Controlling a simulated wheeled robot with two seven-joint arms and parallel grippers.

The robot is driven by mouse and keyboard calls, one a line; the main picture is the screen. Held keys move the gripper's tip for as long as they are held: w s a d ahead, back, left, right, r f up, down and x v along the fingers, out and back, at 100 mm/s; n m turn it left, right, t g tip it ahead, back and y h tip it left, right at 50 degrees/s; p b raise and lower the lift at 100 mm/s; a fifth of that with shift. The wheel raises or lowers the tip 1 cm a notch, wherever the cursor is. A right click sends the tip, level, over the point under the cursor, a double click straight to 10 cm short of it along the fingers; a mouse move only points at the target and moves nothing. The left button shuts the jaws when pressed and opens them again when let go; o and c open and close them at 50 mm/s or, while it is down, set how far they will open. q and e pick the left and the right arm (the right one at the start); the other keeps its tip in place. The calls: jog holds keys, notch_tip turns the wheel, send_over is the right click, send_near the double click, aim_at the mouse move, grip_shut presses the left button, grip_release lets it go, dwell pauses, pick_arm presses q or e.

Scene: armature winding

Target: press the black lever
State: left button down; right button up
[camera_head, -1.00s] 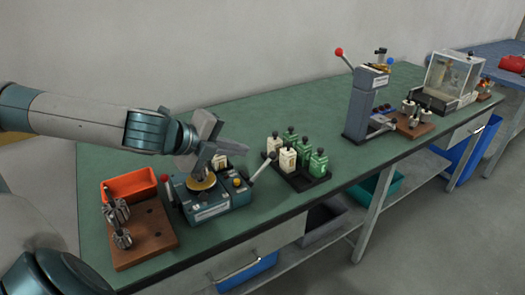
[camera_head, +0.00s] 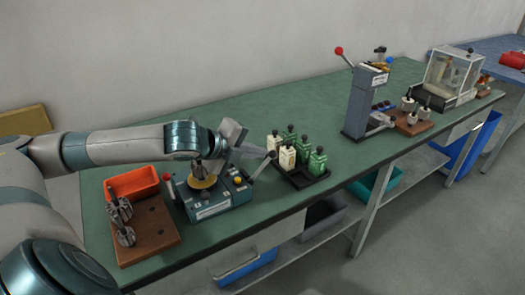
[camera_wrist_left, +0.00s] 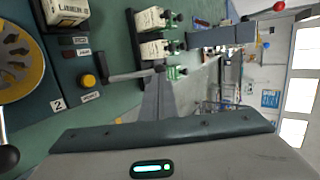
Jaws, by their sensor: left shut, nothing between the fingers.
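The winding machine (camera_head: 212,207) is a teal box with a yellow disc and an upright metal piece on top. A lever with a grey rod and black knob (camera_head: 272,155) slants up from its right side; in the left wrist view its rod (camera_wrist_left: 130,75) runs beside the yellow button. My left gripper (camera_head: 255,152) is shut and empty, its tips close to the knob in the head view. In the left wrist view the gripper (camera_wrist_left: 157,88) is at the rod's outer end; I cannot tell whether they touch. My right gripper is out of view.
A brown board (camera_head: 155,235) with metal parts and an orange bin (camera_head: 133,183) are at left. A grey press (camera_head: 362,100) stands farther right. The green bench's front strip is clear.

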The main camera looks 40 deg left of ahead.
pick_arm(q)
jog(key=shift+x, duration=1.1)
jog(key=shift+w, duration=0.1)
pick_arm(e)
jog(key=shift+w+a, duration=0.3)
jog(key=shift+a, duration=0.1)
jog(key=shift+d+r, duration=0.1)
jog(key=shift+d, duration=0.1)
